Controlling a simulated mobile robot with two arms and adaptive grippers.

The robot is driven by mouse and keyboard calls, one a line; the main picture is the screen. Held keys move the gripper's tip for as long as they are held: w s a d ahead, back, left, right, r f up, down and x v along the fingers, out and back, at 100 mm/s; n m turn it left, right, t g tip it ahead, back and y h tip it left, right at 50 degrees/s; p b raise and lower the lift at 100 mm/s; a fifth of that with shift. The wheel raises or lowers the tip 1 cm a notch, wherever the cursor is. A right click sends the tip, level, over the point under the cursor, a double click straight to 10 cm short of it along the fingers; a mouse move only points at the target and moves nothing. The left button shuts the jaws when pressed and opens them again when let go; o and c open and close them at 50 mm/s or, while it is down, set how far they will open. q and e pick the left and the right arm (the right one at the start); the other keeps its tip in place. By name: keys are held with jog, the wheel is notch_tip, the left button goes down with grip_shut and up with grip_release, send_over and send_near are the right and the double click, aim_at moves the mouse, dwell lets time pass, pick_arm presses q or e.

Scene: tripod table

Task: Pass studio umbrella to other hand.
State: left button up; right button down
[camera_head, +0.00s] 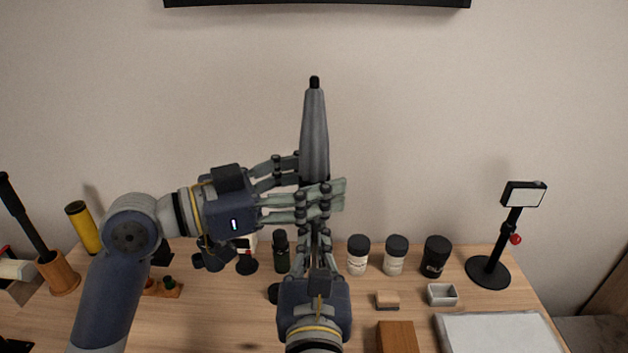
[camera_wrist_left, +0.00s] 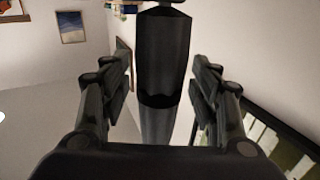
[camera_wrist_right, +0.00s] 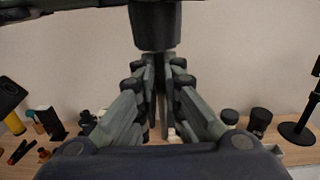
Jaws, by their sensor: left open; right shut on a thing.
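The studio umbrella (camera_head: 314,130) is folded, grey with a black tip, and stands upright in the air above the table. My right gripper (camera_head: 314,225) is shut on its lower part from below. The right wrist view shows those fingers together under the umbrella's dark end (camera_wrist_right: 155,28); the gripped part is mostly hidden. My left gripper (camera_head: 322,180) comes in from the left, open, with its fingers on either side of the umbrella just above my right gripper. In the left wrist view the umbrella (camera_wrist_left: 163,55) lies between the open fingers, with gaps on both sides.
The wooden table (camera_head: 230,310) lies below. Several dark-lidded jars (camera_head: 358,255) stand behind my right gripper. A lamp on a stand (camera_head: 488,270) is at the right, near a white tray (camera_head: 495,335). A yellow cylinder (camera_head: 84,228) and a wooden holder (camera_head: 57,273) are at the left.

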pick_arm(q)
jog(key=c, duration=1.2)
pick_arm(e)
jog(key=c, duration=1.7)
grip_release()
jog(key=shift+o, duration=0.2)
